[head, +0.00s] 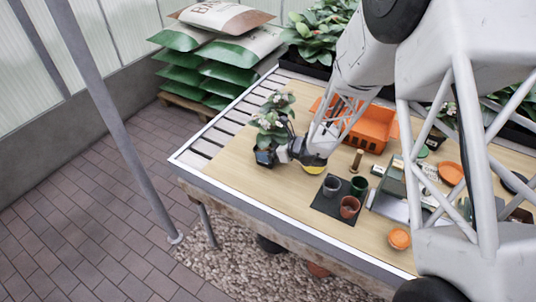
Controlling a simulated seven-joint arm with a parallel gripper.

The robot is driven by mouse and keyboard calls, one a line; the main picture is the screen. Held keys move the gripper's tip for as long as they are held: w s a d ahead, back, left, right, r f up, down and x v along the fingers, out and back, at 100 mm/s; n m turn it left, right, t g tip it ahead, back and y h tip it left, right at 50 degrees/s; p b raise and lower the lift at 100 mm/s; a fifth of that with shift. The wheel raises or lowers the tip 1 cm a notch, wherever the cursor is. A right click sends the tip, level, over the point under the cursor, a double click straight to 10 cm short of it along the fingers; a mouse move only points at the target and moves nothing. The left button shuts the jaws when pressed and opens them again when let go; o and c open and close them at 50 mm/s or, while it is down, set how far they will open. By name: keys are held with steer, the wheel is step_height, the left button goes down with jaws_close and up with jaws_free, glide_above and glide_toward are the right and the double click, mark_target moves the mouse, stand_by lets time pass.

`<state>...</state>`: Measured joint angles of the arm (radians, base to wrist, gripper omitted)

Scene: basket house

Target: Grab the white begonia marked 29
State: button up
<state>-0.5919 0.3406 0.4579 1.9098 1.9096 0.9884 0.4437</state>
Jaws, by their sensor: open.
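A plant with green leaves and small white flowers (276,112) stands in a dark pot at the left part of the table, in the head view. It appears to be the white begonia, but I cannot read any number on it. My gripper (268,153) is open at the pot, coming from the right, with its fingers in front of or around the pot's upper part. The gripper hides part of the pot, and I cannot tell whether the fingers touch it.
The wooden table (222,157) is bare left of the plant. An orange crate (372,131) stands behind my arm. A dark mat (326,207) with several small pots lies in front. An orange bowl (399,238) sits near the front edge. Stacked sacks (237,50) stand behind.

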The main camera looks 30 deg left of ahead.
stand_by(0.5)
steer(key=c, duration=0.8)
steer(key=shift+r, duration=0.15)
steer(key=shift+r, duration=0.7)
step_height(320, 180, up, 2)
steer(key=s+d, duration=0.3)
steer(key=s, duration=0.1)
steer(key=s+d+r, duration=0.1)
steer(key=s+d, duration=0.2)
steer(key=d, duration=0.1)
steer(key=s+d, duration=0.3)
steer(key=s, duration=0.1)
steer(key=shift+s+d+r, duration=0.2)
steer(key=shift+s+d, duration=0.1)
steer(key=shift+d, duration=0.1)
